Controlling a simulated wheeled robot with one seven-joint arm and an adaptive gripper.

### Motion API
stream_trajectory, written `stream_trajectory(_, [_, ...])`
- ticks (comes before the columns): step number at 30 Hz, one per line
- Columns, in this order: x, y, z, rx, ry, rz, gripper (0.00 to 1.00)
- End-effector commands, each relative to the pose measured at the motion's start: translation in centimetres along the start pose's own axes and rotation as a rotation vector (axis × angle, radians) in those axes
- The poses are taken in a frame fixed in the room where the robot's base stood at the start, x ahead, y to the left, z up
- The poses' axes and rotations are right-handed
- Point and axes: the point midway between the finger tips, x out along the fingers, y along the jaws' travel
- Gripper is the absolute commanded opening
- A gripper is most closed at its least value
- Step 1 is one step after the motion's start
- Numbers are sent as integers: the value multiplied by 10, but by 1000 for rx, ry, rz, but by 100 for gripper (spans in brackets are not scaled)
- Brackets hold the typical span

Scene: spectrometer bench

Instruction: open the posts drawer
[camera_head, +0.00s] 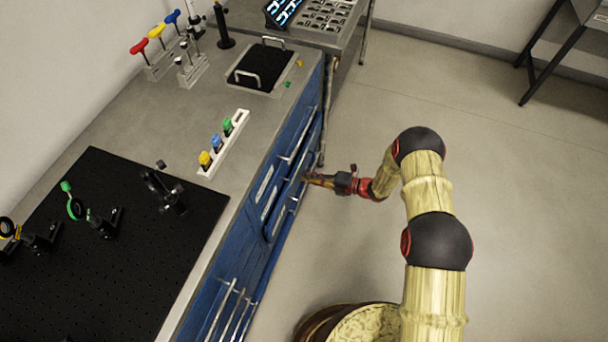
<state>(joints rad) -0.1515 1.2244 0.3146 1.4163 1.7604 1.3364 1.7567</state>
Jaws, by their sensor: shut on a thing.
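The blue drawer cabinet (237,240) runs under the bench's front edge, with several metal bar handles on its front. One drawer front (268,225) in the middle stands out a little from the face around it. My gripper (308,179) is at the cabinet front, reaching in from the right, and is shut at a bar handle by this drawer. Its fingertips are small in view and partly merge with the handle, so the exact grip is hard to see. I cannot read the drawer labels, so which one is the posts drawer is not clear.
The grey benchtop (150,120) holds a black breadboard (130,270) with optics mounts, a white rack (226,146) with coloured caps, a black-topped tray (250,80) and coloured-handled tools (155,33). A second table (340,38) stands behind. The floor (510,190) at right is clear.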

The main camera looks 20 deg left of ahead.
Motion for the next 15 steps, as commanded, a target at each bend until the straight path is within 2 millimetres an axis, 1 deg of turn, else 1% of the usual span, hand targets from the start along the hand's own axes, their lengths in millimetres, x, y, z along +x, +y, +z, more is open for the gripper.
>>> stream_trajectory(1, [-11, -4, 0, 3, -4, -3, 0])
stream_trajectory(5, [-41, -9, 1, 4, -6, -3, 0])
stream_trajectory(8, [-67, -14, 1, 4, -6, -2, 0])
stream_trajectory(15, [-133, -28, 0, 3, -6, -3, 0])
